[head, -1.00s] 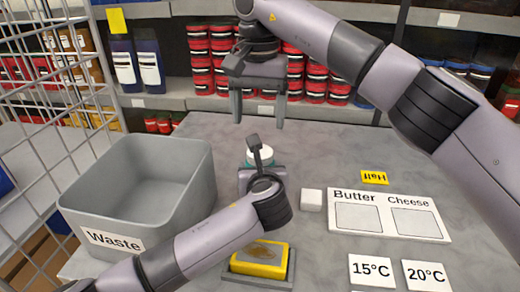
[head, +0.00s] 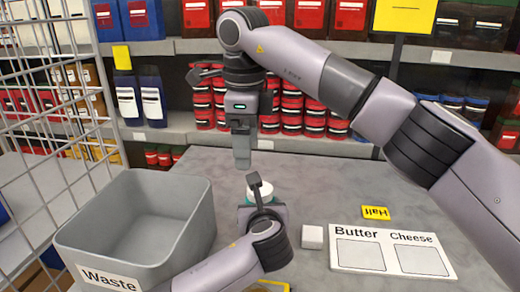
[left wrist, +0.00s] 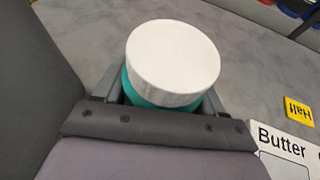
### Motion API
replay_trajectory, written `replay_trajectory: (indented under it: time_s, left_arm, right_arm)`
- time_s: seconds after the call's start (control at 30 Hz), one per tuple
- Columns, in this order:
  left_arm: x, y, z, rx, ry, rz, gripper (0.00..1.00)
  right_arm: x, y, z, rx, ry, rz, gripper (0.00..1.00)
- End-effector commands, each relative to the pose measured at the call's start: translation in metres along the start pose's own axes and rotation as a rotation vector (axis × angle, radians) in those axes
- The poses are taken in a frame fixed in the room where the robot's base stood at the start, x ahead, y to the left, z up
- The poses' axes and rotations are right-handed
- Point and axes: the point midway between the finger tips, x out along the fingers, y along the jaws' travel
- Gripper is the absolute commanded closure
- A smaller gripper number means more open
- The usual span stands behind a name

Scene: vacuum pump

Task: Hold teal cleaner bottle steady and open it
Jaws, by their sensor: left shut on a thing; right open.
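The teal cleaner bottle (left wrist: 138,92) stands on the table with its wide white cap (left wrist: 172,62) on top. In the head view, the white cap (head: 272,191) and a little teal show behind my left wrist. My left gripper (left wrist: 163,97) is shut on the bottle below the cap, one finger on each side. The bottle's lower part is hidden. My right gripper (head: 242,160) is open and empty, pointing down above the bottle and slightly to its left. Its fingers are seen nearly edge-on, so the gap hardly shows.
A grey Waste bin (head: 190,225) stands at the left beside a wire rack (head: 30,150). A small white block (head: 312,237), a Butter and Cheese board (head: 440,245) and a yellow Half label (head: 376,213) lie at the right.

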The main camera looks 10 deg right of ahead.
Motion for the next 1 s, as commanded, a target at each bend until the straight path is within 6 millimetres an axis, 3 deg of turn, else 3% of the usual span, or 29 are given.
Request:
replay_trajectory:
  time_s: [0.7,1.0]
  left_arm:
    - [0.000,0.000,0.000,0.000,0.000,0.000,1.00]
    - [0.000,0.000,0.000,0.000,0.000,0.000,1.00]
  right_arm:
    - [0.021,-0.014,-0.017,1.214,0.044,0.046,0.22]
    - [0.027,-0.018,-0.022,1.571,0.068,0.051,0.22]
